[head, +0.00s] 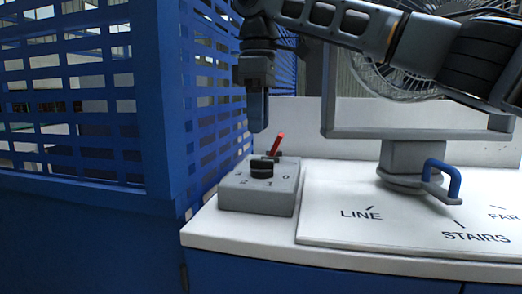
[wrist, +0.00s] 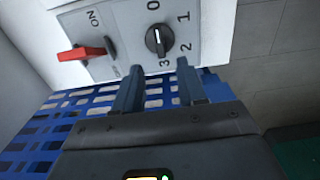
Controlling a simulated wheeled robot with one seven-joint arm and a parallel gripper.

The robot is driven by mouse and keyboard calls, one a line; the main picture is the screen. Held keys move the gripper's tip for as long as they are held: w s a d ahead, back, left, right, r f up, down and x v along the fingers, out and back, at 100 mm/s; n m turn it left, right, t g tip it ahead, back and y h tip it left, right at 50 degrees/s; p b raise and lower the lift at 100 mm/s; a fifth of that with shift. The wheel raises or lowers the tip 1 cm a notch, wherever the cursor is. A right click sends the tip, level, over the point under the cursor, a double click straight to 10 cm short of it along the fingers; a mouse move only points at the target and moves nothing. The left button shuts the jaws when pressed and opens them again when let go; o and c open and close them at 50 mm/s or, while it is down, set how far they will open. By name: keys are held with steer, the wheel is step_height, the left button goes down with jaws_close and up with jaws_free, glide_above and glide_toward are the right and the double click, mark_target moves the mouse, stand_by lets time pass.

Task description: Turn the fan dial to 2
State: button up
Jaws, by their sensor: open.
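The fan dial (head: 262,168) is a round black knob on top of a grey control box (head: 254,196). In the wrist view the dial (wrist: 159,41) bears a white line that lies roughly along the direction between 0 and 3; I cannot surely tell which end is the pointer. The numbers 0, 1, 2 and 3 sit around it, with 2 at its right. My gripper (head: 258,124) points down above the dial, apart from it. In the wrist view my gripper (wrist: 159,76) is open, its two fingers apart with nothing between them.
A red lever switch (head: 277,144) stands just behind the dial, beside the word ON in the wrist view. A blue slatted panel (head: 160,100) rises at the left. A blue handle (head: 441,178) and a fan (head: 398,83) are at the right. The labelled white board (head: 385,226) is mostly clear.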

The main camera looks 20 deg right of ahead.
mark_target(262, 167)
steer(key=shift+f, duration=3.6)
jaws_close()
